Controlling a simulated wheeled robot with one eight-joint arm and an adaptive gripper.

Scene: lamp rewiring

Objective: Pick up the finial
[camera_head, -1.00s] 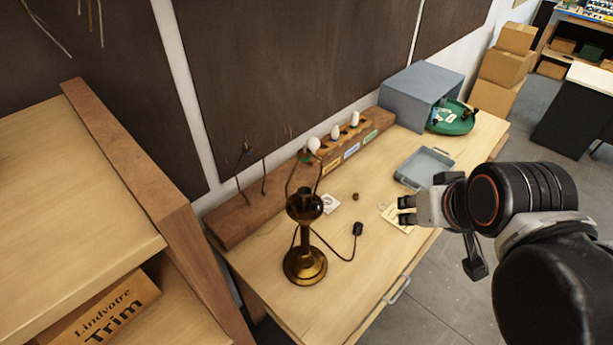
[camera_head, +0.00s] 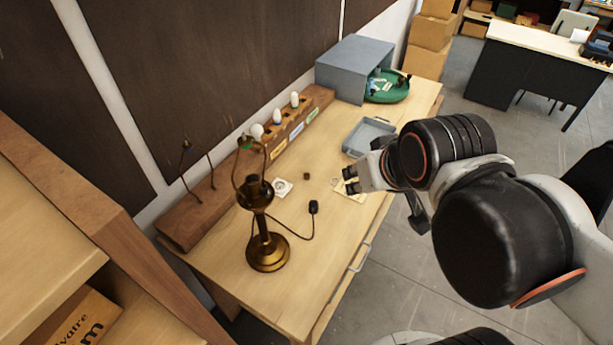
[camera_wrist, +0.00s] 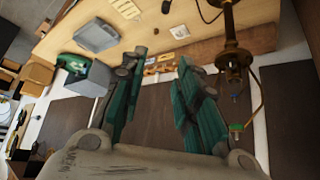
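A small dark brown piece (camera_head: 306,176), too small to identify surely as the finial, lies on the table near the middle; it also shows at the top of the wrist view (camera_wrist: 166,6). The brass lamp (camera_head: 267,252) stands upright near the left end, with a harp and a small green spot at its top. My gripper (camera_head: 350,180) is above the table's front side, to the right of the brown piece and apart from it. In the wrist view its teal fingers (camera_wrist: 160,62) are spread and empty.
A grey tray (camera_head: 368,138), a green dish (camera_head: 386,88) and a blue-grey open box (camera_head: 352,66) are toward the right. A wooden rack (camera_head: 283,140) holds several bulbs along the back. A black plug (camera_head: 313,207) and cord lie beside the lamp. A wooden shelf (camera_head: 60,190) is at left.

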